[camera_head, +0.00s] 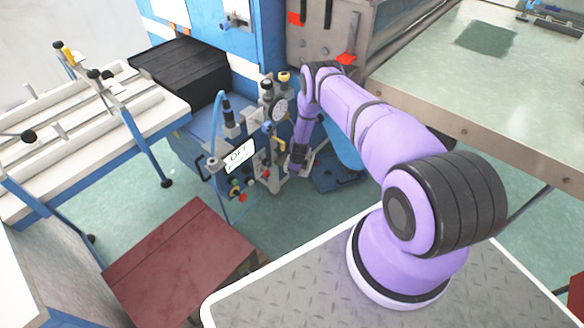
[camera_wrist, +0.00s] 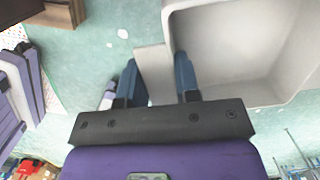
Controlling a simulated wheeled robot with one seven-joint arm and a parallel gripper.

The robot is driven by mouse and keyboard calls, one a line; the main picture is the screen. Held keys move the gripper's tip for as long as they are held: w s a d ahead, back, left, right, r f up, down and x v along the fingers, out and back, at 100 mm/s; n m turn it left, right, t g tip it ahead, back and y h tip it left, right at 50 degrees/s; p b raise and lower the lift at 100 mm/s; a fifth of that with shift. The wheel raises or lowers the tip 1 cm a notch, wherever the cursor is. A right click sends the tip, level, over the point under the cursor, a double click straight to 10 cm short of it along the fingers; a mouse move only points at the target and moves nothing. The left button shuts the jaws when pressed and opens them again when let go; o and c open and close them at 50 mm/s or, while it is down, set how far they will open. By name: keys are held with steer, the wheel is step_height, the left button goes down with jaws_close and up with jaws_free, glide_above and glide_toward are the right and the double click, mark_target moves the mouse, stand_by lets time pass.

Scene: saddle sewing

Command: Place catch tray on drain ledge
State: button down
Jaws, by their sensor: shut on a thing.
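The catch tray (camera_wrist: 212,28) is a light grey, open, shallow box at the upper right of the wrist view, with a flat tab on its left side. My gripper (camera_wrist: 158,75) has blue fingers on either side of this tab and is shut on it. The tray hangs out to the right of the fingers, above the green floor. In the head view my gripper (camera_head: 297,162) points down beside the blue machine, and the tray cannot be made out clearly there. I cannot tell the drain ledge apart from the machine's other parts.
The blue machine (camera_head: 240,118) with gauges, knobs and a small white sign (camera_head: 239,156) stands close by my gripper. A dark red table top (camera_head: 180,262) is at the lower left. A white frame bench (camera_head: 90,130) is left, a metal-edged table (camera_head: 480,90) right.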

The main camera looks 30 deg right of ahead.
steer(key=w, duration=0.1)
steer(key=w+d, duration=0.1)
steer(key=w, duration=0.3)
steer(key=shift+w+d+f, duration=0.15)
steer(key=shift+d+f, duration=0.1)
steer(key=shift+d, duration=0.1)
steer(key=shift+f, duration=1.8)
steer(key=c, duration=0.8)
jaws_free()
